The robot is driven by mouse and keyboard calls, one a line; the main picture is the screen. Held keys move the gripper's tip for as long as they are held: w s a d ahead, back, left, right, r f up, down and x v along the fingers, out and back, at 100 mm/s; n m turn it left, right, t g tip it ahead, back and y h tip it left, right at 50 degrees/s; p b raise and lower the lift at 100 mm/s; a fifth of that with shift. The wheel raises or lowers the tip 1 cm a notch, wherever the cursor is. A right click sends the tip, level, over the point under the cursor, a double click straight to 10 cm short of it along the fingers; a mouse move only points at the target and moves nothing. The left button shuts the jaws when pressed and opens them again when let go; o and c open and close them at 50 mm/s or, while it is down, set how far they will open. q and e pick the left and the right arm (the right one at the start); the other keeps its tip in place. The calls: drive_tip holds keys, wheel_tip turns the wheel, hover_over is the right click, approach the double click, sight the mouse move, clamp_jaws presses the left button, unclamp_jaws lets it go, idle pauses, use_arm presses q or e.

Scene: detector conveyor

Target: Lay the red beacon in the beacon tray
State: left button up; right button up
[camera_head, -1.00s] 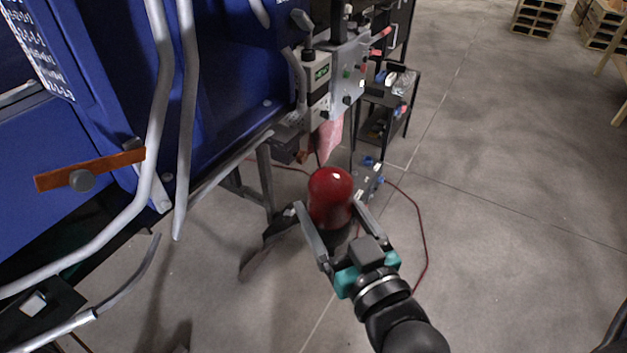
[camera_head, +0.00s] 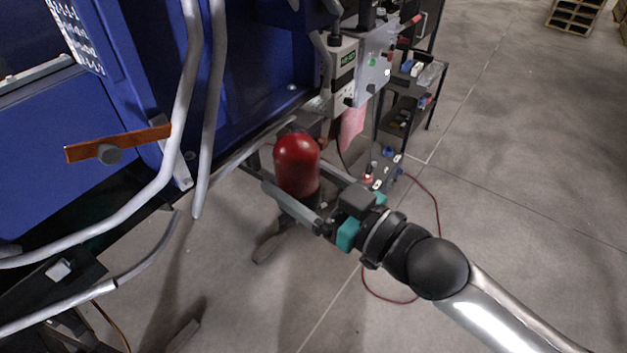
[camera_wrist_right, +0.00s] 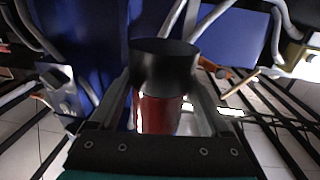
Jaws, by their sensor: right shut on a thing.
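The red beacon (camera_head: 297,160) is a red dome-topped cylinder with a dark base. My right gripper (camera_head: 298,188) is shut on it, one finger on each side, and holds it in the air, upright, near the blue machine. In the right wrist view the beacon's black base (camera_wrist_right: 163,62) and red body (camera_wrist_right: 160,112) show between the fingers. I cannot make out the beacon tray for certain. My left gripper is not in view.
A blue machine (camera_head: 262,60) with grey bent rails (camera_head: 180,110) fills the left. An orange bar (camera_head: 118,143) sticks out from it. A dark shelf cart (camera_head: 408,105) stands behind the beacon. A red cable (camera_head: 437,215) lies on the floor.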

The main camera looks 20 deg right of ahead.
drive_tip(key=w+a+r+n+g+y, duration=0.2)
drive_tip(key=w+a+n+g+y, duration=0.1)
drive_tip(key=a+n+g+y, duration=0.2)
drive_tip(key=shift+w+a+r+n+g+y, duration=0.15)
drive_tip(key=shift+a+n+g+y, duration=0.3)
drive_tip(key=shift+a+g, duration=0.3)
idle(0.4)
